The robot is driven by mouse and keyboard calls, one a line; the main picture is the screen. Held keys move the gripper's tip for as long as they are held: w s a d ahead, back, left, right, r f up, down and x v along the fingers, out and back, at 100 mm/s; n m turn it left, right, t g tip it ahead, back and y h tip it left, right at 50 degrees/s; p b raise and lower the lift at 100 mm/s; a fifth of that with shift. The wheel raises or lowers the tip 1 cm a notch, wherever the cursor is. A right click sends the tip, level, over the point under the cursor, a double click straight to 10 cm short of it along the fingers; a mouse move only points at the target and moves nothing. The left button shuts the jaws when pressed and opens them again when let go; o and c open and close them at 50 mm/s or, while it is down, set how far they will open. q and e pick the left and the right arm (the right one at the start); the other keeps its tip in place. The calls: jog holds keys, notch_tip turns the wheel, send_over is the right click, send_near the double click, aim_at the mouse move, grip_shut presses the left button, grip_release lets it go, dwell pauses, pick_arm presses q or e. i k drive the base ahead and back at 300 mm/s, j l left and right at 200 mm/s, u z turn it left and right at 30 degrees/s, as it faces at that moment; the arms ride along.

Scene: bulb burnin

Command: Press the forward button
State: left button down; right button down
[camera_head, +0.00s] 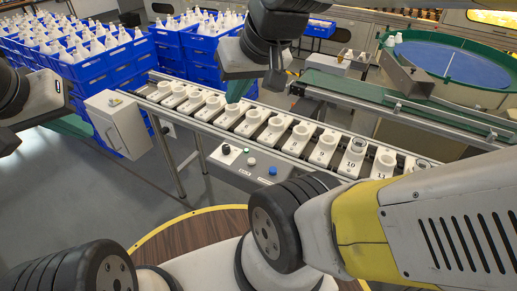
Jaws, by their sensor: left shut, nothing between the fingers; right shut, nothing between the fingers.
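A grey control panel (246,166) is fixed on the near side of the conveyor. It carries a black knob (226,149), a small green light (246,150), a white button (252,161) and a blue button (272,171). The labels are too small to read, so I cannot tell which button is forward. My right gripper (277,86) is shut and empty, held above the conveyor and apart from the panel. My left gripper (9,143) is shut and empty at the left edge, partly out of view and far from the panel.
A row of numbered white holders (249,122) stands along the conveyor (202,126). A grey box (117,124) is at its left end. Blue crates (103,70) of white bulbs stand behind. A green belt (350,88) and a round blue table (450,62) are at right.

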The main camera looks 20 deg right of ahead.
aim_at(273, 170)
jog(key=k+l+z, duration=0.15)
jog(key=z, duration=0.2)
jog(key=k+l+z, duration=0.55)
jog(key=z, duration=0.15)
